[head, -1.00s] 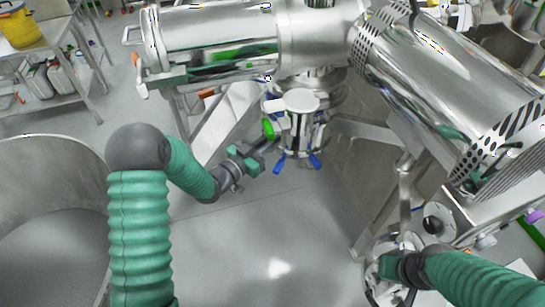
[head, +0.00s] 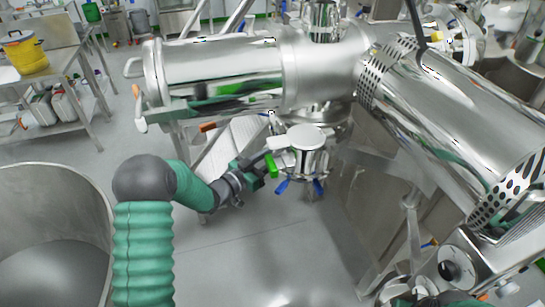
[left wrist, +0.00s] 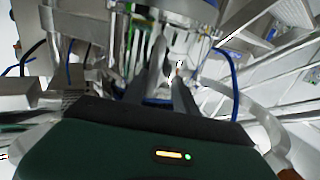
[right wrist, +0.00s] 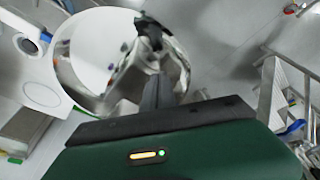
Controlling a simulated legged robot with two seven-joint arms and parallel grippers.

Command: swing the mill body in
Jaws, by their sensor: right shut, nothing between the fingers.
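What looks like the mill body (head: 306,160) is a short steel cylinder with a round white cap and blue levers. It hangs under the steel machine in the middle of the head view. My left gripper (head: 266,161) is at its left side, beside a bright green part. My right gripper (right wrist: 157,92) is shut and empty, in front of a round pale steel-rimmed part (right wrist: 100,55).
A large horizontal steel cylinder (head: 220,72) and a slanted one (head: 455,110) lie above and to the right. A big steel bowl (head: 85,190) stands at the left. A bench with a yellow bucket (head: 25,52) is farther back. Grey floor (head: 240,255) is open below the middle.

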